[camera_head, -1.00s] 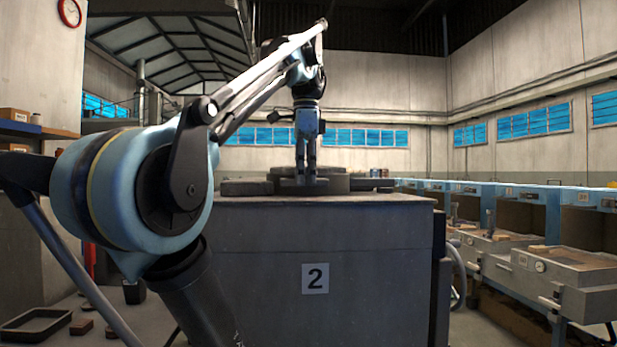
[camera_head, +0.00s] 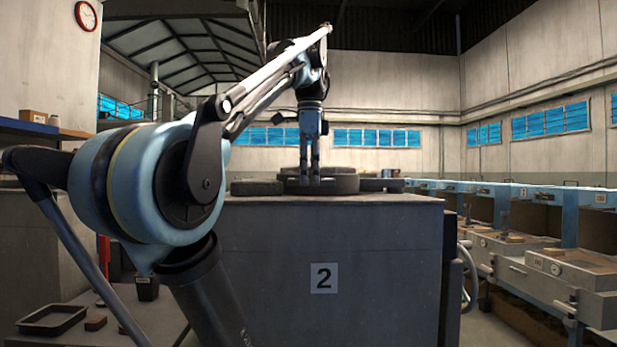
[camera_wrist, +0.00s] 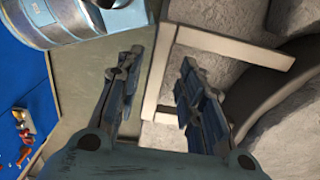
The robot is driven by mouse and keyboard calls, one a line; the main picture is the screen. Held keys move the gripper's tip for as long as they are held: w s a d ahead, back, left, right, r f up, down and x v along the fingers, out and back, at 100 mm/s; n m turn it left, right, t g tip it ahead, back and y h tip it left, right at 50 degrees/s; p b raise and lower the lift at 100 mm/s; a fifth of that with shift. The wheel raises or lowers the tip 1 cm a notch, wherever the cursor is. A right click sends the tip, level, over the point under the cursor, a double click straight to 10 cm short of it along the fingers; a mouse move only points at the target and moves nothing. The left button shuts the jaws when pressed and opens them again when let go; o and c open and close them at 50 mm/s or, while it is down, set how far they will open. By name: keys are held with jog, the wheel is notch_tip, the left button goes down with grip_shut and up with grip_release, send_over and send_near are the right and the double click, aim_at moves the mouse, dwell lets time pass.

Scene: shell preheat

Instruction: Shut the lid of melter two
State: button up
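Melter two is the large grey block (camera_head: 335,245) with a "2" plate on its front, in the middle of the head view. Thick dark round pieces (camera_head: 345,184) lie on its top; I cannot tell from here how the lid sits over the opening. My gripper (camera_head: 309,181) points down in front of these pieces, low over the top. In the wrist view my gripper (camera_wrist: 160,98) is open, its fingers spread apart. A pale square-cornered bar, like a handle (camera_wrist: 155,85), runs between the fingers with gaps at both sides. A dark curved band (camera_wrist: 275,100) crosses grey material at the right.
A dark slab (camera_head: 257,188) lies on the melter's top at the left. A row of blue-and-grey stations (camera_head: 560,265) stands along the right. A black tray (camera_head: 52,319) and a small brown block (camera_head: 96,323) are at the lower left.

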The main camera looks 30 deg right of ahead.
jog(key=shift+r, duration=0.1)
notch_tip(320, 180, up, 12)
dwell(0.6)
jog(key=shift+w+f, duration=0.1)
jog(key=shift+f, duration=0.1)
